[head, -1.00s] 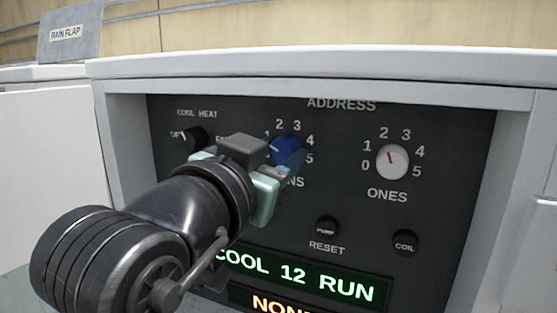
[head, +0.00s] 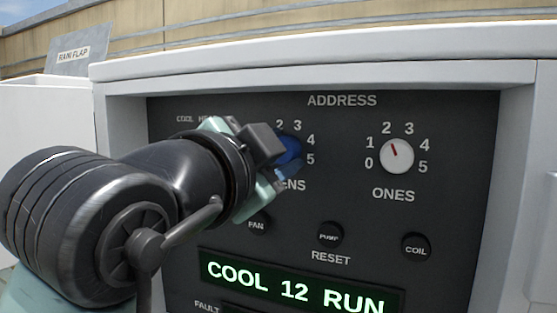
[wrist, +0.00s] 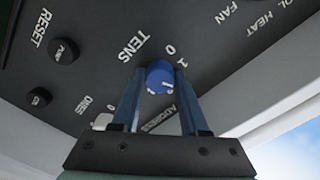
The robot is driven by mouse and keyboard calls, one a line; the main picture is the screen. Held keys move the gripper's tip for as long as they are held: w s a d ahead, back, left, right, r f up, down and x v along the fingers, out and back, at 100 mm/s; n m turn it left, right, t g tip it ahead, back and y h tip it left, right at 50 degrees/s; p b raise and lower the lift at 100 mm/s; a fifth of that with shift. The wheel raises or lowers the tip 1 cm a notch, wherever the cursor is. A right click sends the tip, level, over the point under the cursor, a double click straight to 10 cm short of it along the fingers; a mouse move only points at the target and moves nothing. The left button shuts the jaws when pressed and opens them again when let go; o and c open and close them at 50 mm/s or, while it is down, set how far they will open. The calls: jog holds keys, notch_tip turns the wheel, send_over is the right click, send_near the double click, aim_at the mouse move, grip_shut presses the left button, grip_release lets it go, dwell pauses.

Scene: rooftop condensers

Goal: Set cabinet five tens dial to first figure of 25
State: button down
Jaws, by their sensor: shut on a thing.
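The blue tens dial (head: 289,149) is on the dark control panel (head: 455,200), mostly hidden behind my gripper in the head view. My gripper (wrist: 157,84) has its two blue-grey fingers on either side of the blue dial (wrist: 160,74) in the wrist view, shut on it. In the head view my gripper (head: 282,168) comes in from the left. White marks show on the dial's edge in the wrist view, but I cannot tell which figure it points to. The green display (head: 295,287) reads COOL 12 RUN.
The white ones dial (head: 397,156) stands to the right, its red pointer up toward 2. Fan (head: 257,224), pump (head: 331,235) and coil (head: 416,247) buttons sit below. The white cabinet frame (head: 300,66) surrounds the recessed panel. A rain flap sign (head: 72,56) stands behind.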

dwell(0.5)
jog(key=shift+c, duration=2.1)
grip_release()
jog(key=shift+s, duration=0.1)
jog(key=b+v, duration=0.1)
jog(key=v, duration=1.1)
jog(key=shift+s+a, duration=0.15)
jog(key=shift+s, duration=0.2)
